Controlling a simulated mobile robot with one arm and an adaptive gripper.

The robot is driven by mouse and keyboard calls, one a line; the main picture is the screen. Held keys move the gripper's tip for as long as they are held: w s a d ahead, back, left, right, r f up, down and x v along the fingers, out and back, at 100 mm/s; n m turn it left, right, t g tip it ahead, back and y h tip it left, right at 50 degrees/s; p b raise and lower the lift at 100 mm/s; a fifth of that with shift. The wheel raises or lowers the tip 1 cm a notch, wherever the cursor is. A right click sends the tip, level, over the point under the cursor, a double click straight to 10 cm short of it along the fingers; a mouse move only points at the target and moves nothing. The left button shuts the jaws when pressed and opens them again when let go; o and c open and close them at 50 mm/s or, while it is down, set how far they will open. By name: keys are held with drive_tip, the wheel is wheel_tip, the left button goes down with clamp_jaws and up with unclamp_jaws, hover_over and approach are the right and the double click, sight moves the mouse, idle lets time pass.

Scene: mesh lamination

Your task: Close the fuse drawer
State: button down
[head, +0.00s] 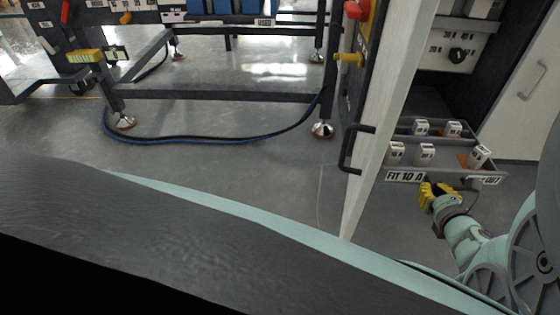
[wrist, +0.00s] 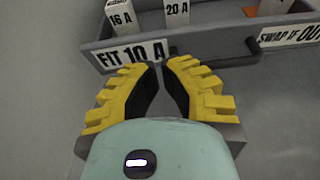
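The fuse drawer (head: 448,171) is a grey open tray pulled out of the cabinet at the right of the head view, with white fuse blocks standing inside. Its front carries a "FIT 10 A" label (head: 405,177) and a second label at its right end. In the wrist view the drawer front (wrist: 208,56) crosses the top, with fuses marked 16 A (wrist: 121,19) and 20 A (wrist: 177,12) behind it. My gripper (wrist: 161,67) has yellow fingers with tips nearly together and nothing between them. It is just outside the drawer front; contact cannot be told.
A pale cabinet door (head: 385,110) with a black handle (head: 353,150) stands open left of the drawer. A panel with a black knob (head: 457,55) is above the drawer. A dark-framed bench (head: 215,95) and a blue-black cable (head: 200,141) lie left, with clear floor in front.

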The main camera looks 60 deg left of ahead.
sight(422, 172)
drive_tip(key=shift+w+a+f+b, duration=0.1)
drive_tip(key=shift+w+a+b, duration=0.05)
drive_tip(key=shift+w+a, duration=0.7)
drive_tip(key=shift+w+a+b, duration=0.15)
drive_tip(key=shift+w+a, duration=0.35)
drive_tip(key=shift+a, duration=0.55)
